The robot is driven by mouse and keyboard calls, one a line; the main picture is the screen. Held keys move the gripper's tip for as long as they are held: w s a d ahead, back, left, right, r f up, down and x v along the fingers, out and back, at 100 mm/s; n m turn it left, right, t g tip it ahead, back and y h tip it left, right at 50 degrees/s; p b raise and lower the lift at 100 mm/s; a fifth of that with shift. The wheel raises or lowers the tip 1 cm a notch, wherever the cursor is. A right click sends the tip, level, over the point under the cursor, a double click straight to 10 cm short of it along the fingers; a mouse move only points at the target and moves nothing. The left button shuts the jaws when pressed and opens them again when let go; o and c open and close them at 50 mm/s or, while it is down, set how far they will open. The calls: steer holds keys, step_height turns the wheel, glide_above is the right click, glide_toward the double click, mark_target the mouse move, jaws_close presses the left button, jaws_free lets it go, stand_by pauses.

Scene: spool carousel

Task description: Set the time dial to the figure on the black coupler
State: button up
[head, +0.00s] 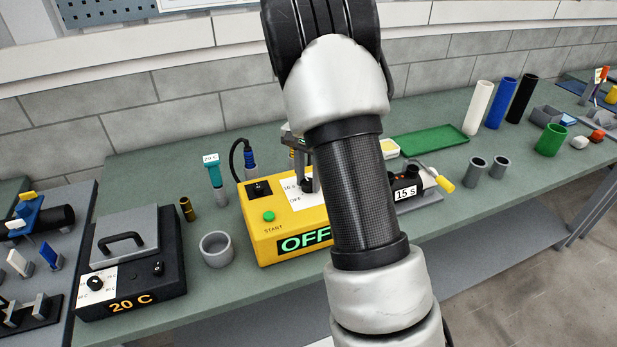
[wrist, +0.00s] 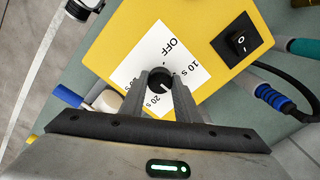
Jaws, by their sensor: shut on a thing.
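The yellow timer box (head: 262,222) stands on the bench; its display (head: 306,241) reads OFF. In the wrist view its white dial plate (wrist: 190,62) shows OFF, 10 S, 20 S and another figure partly hidden. The black time dial (wrist: 159,79) is between the fingers of my gripper (wrist: 162,86), which is shut on it. A small dark mark lies on the plate towards OFF; I cannot clearly read the dial's pointer. In the head view my arm hides most of the dial. The black coupler (head: 403,175) lies right of the box, with a label (head: 405,193) reading 15 S.
A black rocker switch (wrist: 239,43) and a green START button (head: 268,216) are on the box. A heater (head: 130,290) reading 20 C and a grey cup (head: 216,250) stand left. A green tray (head: 433,140) and upright tubes (head: 478,108) are right.

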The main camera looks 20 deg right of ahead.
steer(key=shift+m, duration=0.3)
steer(key=o, duration=1)
steer(key=shift+o, duration=0.2)
step_height(320, 180, up, 18)
steer(key=shift+f, duration=0.25)
